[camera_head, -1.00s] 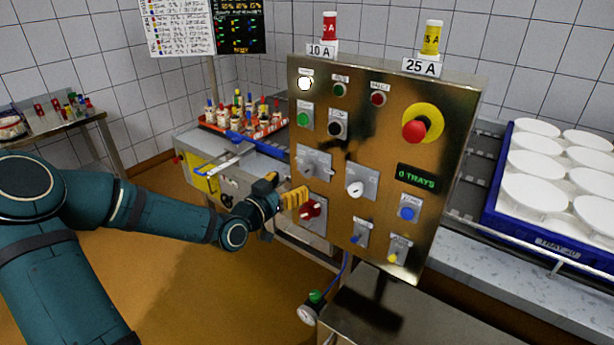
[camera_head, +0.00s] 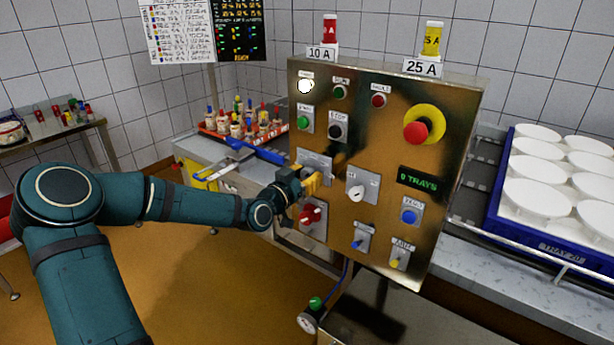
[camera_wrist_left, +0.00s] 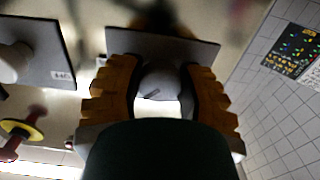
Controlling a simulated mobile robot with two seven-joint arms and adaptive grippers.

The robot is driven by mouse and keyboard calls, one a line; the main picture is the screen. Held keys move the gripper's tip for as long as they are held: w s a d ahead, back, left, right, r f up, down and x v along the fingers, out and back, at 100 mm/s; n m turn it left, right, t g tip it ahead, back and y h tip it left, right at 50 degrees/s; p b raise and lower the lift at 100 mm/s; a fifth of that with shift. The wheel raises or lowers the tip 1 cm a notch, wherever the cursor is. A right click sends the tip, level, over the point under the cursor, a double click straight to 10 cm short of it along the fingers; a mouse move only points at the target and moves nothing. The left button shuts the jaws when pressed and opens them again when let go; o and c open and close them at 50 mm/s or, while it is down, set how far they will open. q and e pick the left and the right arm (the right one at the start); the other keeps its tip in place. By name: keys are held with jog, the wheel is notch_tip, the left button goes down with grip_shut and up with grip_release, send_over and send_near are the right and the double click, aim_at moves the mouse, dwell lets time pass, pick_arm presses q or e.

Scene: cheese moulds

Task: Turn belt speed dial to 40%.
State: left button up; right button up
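The control panel (camera_head: 385,120) stands upright in the head view. My left gripper (camera_head: 312,184) is at its left side, in front of a grey dial plate (camera_head: 314,160). In the left wrist view a round grey dial (camera_wrist_left: 160,82) with a short dark mark sits between the two yellow fingers. The fingers are apart, one on each side of the dial; firm contact is not visible. In the head view the gripper hides most of this dial. Another dial (camera_head: 356,193), white on a grey plate, is to its right. The plate labels are too small to read. My right gripper is not in view.
A red knob (camera_head: 310,215) lies just below the gripper. A red emergency button (camera_head: 416,131) with a yellow ring is at the upper right, above the "0 TRAYS" display (camera_head: 417,180). A blue tray (camera_head: 494,215) of white moulds stands at the right.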

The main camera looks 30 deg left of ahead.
pick_arm(q)
jog(key=c, duration=0.3)
jog(key=n+p, duration=0.3)
jog(key=shift+r+n, duration=0.1)
jog(key=shift+n, duration=0.2)
grip_shut()
jog(key=n+p, duration=0.2)
jog(key=n, duration=0.2)
jog(key=shift+d+n, duration=0.1)
jog(key=shift+n, duration=0.2)
jog(key=n+p, duration=0.2)
jog(key=n, duration=0.2)
jog(key=shift+n, duration=0.3)
jog(key=shift+n+p, duration=0.85)
jog(key=shift+n, duration=1.55)
jog(key=o, duration=1.2)
grip_release()
jog(key=shift+d, duration=0.1)
